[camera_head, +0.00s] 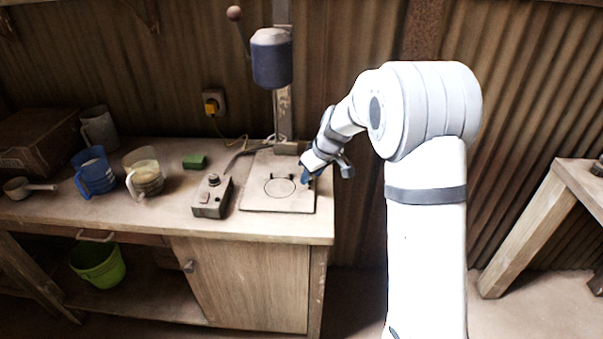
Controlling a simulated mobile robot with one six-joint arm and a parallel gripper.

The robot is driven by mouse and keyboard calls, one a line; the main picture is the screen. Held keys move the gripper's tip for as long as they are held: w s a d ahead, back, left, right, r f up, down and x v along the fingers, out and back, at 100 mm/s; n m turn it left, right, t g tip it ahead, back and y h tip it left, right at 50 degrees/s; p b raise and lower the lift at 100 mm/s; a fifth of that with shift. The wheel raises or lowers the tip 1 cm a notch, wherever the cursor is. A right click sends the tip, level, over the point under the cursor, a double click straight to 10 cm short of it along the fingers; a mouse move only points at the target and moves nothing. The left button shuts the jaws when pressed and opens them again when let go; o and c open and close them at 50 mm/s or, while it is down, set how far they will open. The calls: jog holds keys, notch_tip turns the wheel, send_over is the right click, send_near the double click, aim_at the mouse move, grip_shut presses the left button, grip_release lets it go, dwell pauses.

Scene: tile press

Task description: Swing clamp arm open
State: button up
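The tile press stands on the workbench: a square base plate (262,201) with a circle marked on it, a column at the back and a dark blue press head (271,58) raised well above the plate. A dark slanting bar (238,156) lies at the plate's back left; I cannot tell for sure whether it is the clamp arm. My gripper (306,177) is low at the plate's right edge, beside the circle. Its fingers are small and partly hidden, so I cannot tell whether they are open, shut or touching anything.
A control box (212,196) sits left of the plate, with a green block (194,161) behind it. A blue jug (93,171), a clear jug (143,173) and a scoop (27,187) stand further left. A corrugated wall is close behind. A wooden stand (527,229) is at right.

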jog(key=v, duration=0.7)
jog(key=shift+r, duration=0.35)
jog(key=shift+s+d, duration=0.1)
jog(key=shift+s, duration=0.05)
jog(key=s+d+m+h, duration=0.1)
jog(key=s+d+m, duration=0.1)
jog(key=s, duration=0.9)
jog(key=s+d+r+m+h, duration=0.1)
jog(key=s+d+m, duration=0.2)
jog(key=s, duration=0.8)
jog(key=s+d+r+m+h, duration=0.1)
jog(key=s+d+m, duration=0.2)
jog(key=s, duration=0.8)
jog(key=shift+d+g, duration=0.3)
jog(key=shift+g, duration=0.1)
